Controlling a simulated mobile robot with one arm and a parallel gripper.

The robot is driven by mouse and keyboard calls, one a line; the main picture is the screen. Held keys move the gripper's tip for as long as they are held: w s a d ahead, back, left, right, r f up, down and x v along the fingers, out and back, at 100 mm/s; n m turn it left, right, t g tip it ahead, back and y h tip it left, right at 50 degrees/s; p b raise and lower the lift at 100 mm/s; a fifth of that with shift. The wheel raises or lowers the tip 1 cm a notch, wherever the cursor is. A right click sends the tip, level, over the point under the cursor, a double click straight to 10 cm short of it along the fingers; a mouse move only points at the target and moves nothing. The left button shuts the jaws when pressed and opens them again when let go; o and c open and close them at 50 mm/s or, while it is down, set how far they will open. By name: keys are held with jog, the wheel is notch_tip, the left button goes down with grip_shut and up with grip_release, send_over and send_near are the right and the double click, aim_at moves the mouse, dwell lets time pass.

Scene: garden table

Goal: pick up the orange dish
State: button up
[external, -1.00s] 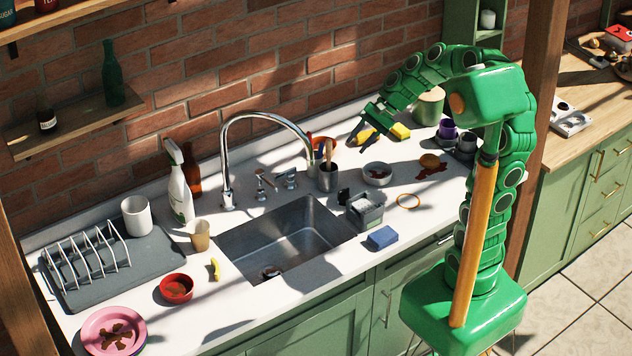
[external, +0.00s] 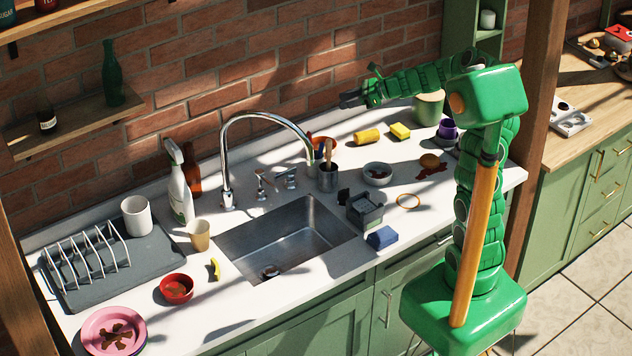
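An orange-red dish (external: 316,143) sits on the white counter at the back, behind the faucet. The faucet spout and a grey utensil cup with a wooden handle partly cover it. My gripper (external: 346,100) is in the air in front of the brick wall, above and to the right of the dish in the picture. It is apart from the dish. Its dark fingers are small and seen nearly side-on, so I cannot tell how far apart they are. I see nothing held in them.
The tall faucet (external: 224,160) arches over the sink (external: 285,240). The utensil cup (external: 327,178) and a white bowl (external: 377,174) stand near the dish. A yellow cylinder (external: 367,137) and a yellow sponge (external: 400,131) lie to its right. A green canister (external: 429,108) stands beyond.

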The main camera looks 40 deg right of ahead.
jog(key=f, duration=1.7)
jog(key=shift+s+a+f, duration=0.1)
jog(key=shift+a+f, duration=0.05)
jog(key=shift+a, duration=0.05)
jog(key=shift+x, duration=3.9)
jog(key=shift+s+f, duration=0.1)
grip_shut()
